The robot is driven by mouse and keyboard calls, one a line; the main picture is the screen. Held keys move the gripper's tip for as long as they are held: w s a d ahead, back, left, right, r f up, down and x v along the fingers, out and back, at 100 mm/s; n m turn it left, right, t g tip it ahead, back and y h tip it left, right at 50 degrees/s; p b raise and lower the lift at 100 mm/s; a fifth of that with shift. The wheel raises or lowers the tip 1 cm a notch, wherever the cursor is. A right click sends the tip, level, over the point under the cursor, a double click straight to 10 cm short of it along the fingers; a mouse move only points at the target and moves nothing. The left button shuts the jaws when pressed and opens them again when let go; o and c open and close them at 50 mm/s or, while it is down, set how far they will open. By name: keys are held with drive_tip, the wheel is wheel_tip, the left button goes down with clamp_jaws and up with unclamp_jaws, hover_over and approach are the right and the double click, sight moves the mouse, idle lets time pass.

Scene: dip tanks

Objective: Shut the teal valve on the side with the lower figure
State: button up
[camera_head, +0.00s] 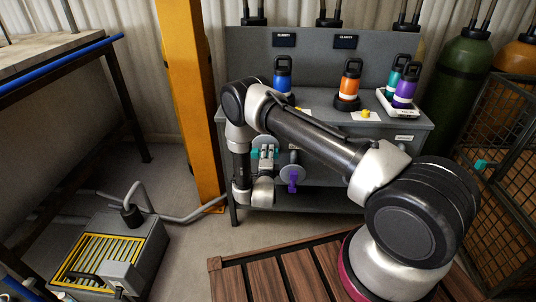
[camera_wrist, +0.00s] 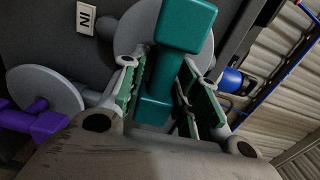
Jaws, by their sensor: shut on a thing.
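The teal valve handle (camera_wrist: 186,28) is a chunky lever in front of a round grey disc. It fills the middle of the wrist view. In the head view, bits of teal (camera_head: 254,153) show around my gripper (camera_head: 265,153), low at the front of the grey bench. In the wrist view my gripper (camera_wrist: 162,88) has its green-padded fingers on both sides of the handle and is shut on it. A purple valve (camera_head: 292,180) sits to the right in the head view and at the left in the wrist view (camera_wrist: 38,120). Two small dark displays (camera_head: 284,40) (camera_head: 345,42) have figures too small to read.
The grey bench (camera_head: 415,122) carries blue (camera_head: 283,77), orange (camera_head: 349,82), teal and purple bottles. A yellow post (camera_head: 187,100) stands just left of it. A wire cage (camera_head: 505,145) is at right. A grated box (camera_head: 110,255) sits on the floor at left.

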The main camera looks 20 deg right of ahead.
drive_tip(key=shift+s+f+m, duration=0.1)
drive_tip(key=shift+m, duration=0.2)
drive_tip(key=o, duration=0.7)
drive_tip(key=shift+o, duration=0.2)
drive_tip(key=v, duration=1.2)
